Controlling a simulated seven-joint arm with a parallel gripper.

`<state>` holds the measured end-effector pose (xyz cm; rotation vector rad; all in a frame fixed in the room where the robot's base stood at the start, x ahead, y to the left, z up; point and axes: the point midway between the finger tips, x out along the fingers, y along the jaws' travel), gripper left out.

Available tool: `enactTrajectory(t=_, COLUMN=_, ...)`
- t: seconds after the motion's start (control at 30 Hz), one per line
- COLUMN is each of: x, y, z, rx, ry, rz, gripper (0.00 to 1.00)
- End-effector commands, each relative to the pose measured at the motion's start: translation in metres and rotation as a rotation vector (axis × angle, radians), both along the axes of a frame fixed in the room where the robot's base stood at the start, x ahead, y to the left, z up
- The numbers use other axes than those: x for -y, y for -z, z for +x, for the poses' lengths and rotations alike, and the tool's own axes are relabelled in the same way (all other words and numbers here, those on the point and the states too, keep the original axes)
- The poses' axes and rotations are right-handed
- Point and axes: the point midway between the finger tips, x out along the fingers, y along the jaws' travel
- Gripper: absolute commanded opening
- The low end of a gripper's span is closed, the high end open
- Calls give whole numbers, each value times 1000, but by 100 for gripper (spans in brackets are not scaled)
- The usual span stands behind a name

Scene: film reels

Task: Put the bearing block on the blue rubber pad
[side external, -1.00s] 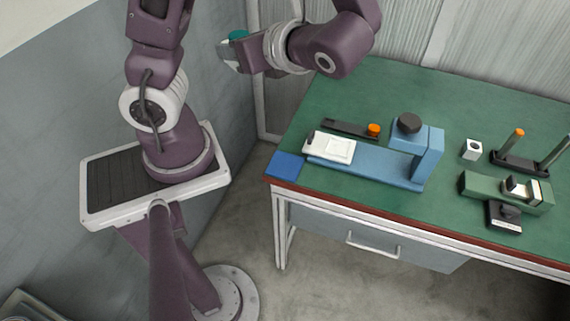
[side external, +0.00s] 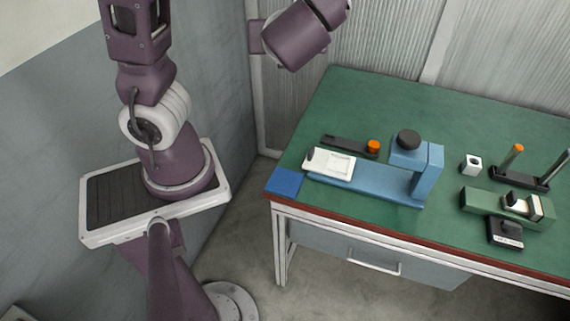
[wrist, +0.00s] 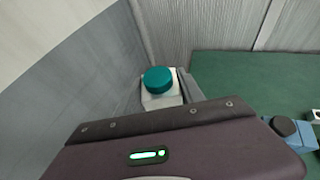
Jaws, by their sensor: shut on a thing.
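The blue rubber pad (side external: 285,181) lies flat and bare at the left front corner of the green table. In the wrist view my gripper (wrist: 165,92) is shut on a white block with a round teal top (wrist: 158,80). They are in the air, left of the table. In the side view only part of my gripper (side external: 257,38) shows, and the held block is hidden. A small white block with a dark hole (side external: 472,165) stands on the table at the right. I cannot tell for certain which one is the bearing block.
A blue splicer-like fixture (side external: 370,182) with a white tray (side external: 330,163) stands right beside the pad. Behind it is a black bar with an orange knob (side external: 373,147). A green device (side external: 500,208) and a rack with upright posts (side external: 520,178) stand at the right. The back is clear.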

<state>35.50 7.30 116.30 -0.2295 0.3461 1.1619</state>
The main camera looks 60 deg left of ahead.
Motion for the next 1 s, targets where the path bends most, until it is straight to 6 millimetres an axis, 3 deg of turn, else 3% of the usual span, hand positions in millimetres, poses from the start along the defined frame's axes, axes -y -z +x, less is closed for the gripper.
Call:
enactTrajectory(t=0.27, x=0, y=47, z=0, rx=-7, ry=1, rz=5, gripper=0)
enactTrajectory(t=0.47, x=0, y=92, z=-1, rx=-12, ry=0, rz=8, gripper=0)
enactTrajectory(t=0.57, x=0, y=123, z=-1, rx=-15, ry=1, rz=9, gripper=0)
enactTrajectory(t=0.8, x=-1, y=220, z=-1, rx=-10, ry=1, rz=6, gripper=0)
enactTrajectory(t=0.9, x=-1, y=252, z=-1, rx=-5, ry=0, rz=3, gripper=0)
enactTrajectory(t=1.0, x=0, y=272, z=-1, rx=0, ry=-2, rz=1, gripper=0)
